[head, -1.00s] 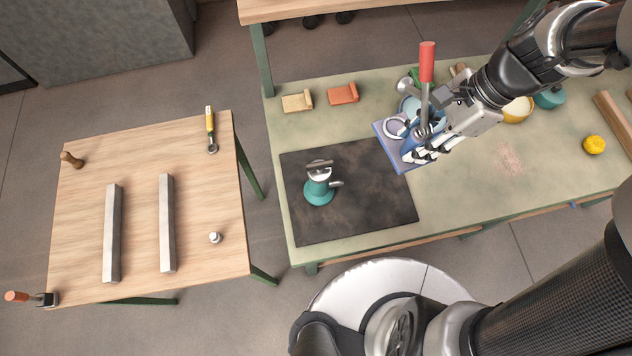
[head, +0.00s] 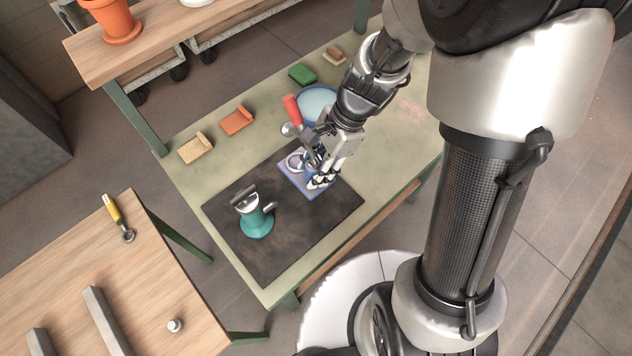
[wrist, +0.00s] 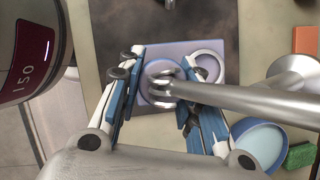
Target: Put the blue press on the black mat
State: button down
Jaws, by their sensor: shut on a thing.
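The blue press (head: 296,180) has a flat blue-violet base, a pale ring on it and a lever with a red grip (head: 292,108). My gripper (head: 318,181) is shut on its blue body. In the wrist view the fingers (wrist: 160,105) stand on both sides of the body, and the metal lever crosses in front. The press's base (wrist: 182,50) lies over the far right part of the black mat (head: 285,247). I cannot tell if it touches the mat. A teal device with a metal top (head: 257,222) stands on the mat's left part.
An orange block (head: 237,121), a tan block (head: 196,147) and a green block (head: 302,74) lie along the table's back. A pale blue bowl (head: 318,100) stands behind my gripper. The mat's middle and front are bare. A wooden table (head: 75,265) stands at left.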

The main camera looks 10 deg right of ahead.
notch_tip(320, 180, down, 6)
jog(key=shift+r+b, duration=0.15)
jog(key=shift+b, duration=1)
jog(key=shift+r, duration=0.1)
jog(key=c, duration=1.6)
grip_release()
jog(key=o, duration=0.5)
